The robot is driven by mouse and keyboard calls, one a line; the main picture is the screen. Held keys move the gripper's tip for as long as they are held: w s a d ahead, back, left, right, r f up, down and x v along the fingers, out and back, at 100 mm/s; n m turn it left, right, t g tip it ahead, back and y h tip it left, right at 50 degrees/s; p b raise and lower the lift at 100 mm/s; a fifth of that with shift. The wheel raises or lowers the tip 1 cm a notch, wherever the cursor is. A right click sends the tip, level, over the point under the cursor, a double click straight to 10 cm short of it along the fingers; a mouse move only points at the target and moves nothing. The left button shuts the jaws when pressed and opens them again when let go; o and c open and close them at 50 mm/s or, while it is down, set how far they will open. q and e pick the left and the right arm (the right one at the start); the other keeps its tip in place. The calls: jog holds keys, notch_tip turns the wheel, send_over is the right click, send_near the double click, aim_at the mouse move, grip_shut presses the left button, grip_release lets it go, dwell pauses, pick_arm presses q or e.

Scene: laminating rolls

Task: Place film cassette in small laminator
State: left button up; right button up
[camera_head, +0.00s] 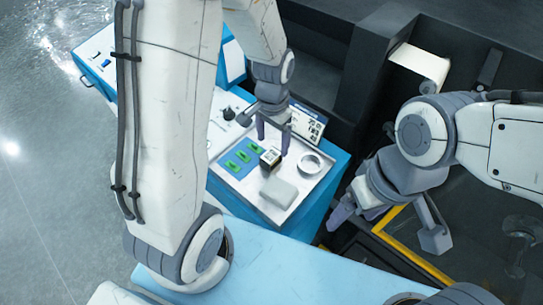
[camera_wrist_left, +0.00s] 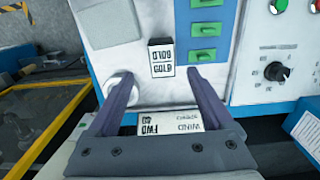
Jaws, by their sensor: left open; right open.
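A small black-and-white cassette labelled "0109 GOLD" (camera_wrist_left: 161,58), likely the film cassette, stands on the pale tray (camera_head: 246,194) in the head view (camera_head: 270,159). My left gripper (camera_head: 273,141) is open above the back of the tray. In the left wrist view its fingers (camera_wrist_left: 158,75) frame the cassette's lower end, with nothing gripped. A white panel marked "FWD WIND" (camera_wrist_left: 175,121) shows below, between the fingers. My right gripper (camera_head: 338,212) is open and empty right of the tray. I cannot tell which part is the small laminator.
A yellow-edged dark frame (camera_head: 413,257) lies right.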

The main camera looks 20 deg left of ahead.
aim_at(271, 155)
pick_arm(q)
jog(key=shift+a+f+p, duration=0.2)
jog(key=shift+f+p, duration=0.7)
jog(key=shift+f, duration=1.95)
grip_shut()
jog(key=shift+r, duration=0.2)
